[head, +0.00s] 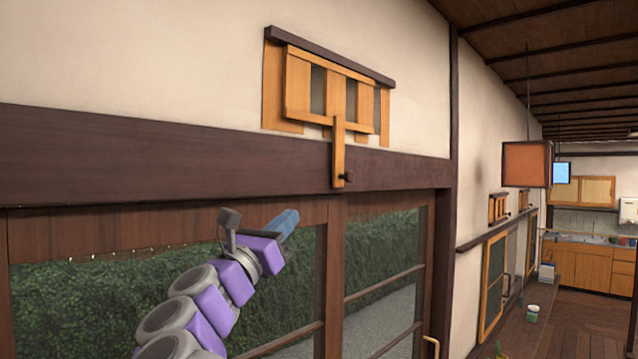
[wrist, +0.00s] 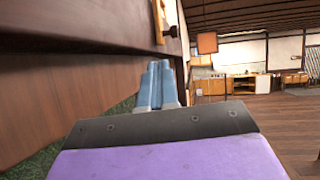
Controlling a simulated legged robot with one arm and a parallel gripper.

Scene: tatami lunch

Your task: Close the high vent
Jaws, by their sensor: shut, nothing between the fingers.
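The high vent (head: 330,88) is a wooden slatted panel in a frame on the wall, above the dark beam. Dark gaps show between its slats. A wooden handle strip (head: 338,152) hangs down from it over the beam, with a dark knob (head: 346,177) near its lower end. In the wrist view the strip's lower part (wrist: 158,22) shows at the top. My gripper (head: 290,222) is shut and empty, below and to the left of the knob, in front of the sliding door. Its blue fingers (wrist: 156,82) lie together in the wrist view. They are apart from the strip.
The dark beam (head: 200,152) runs along the wall above the glazed sliding doors (head: 383,250). An orange lamp (head: 527,164) hangs to the right. A kitchen with wooden cabinets (head: 580,262) stands far right, with open floor (wrist: 260,125) before it.

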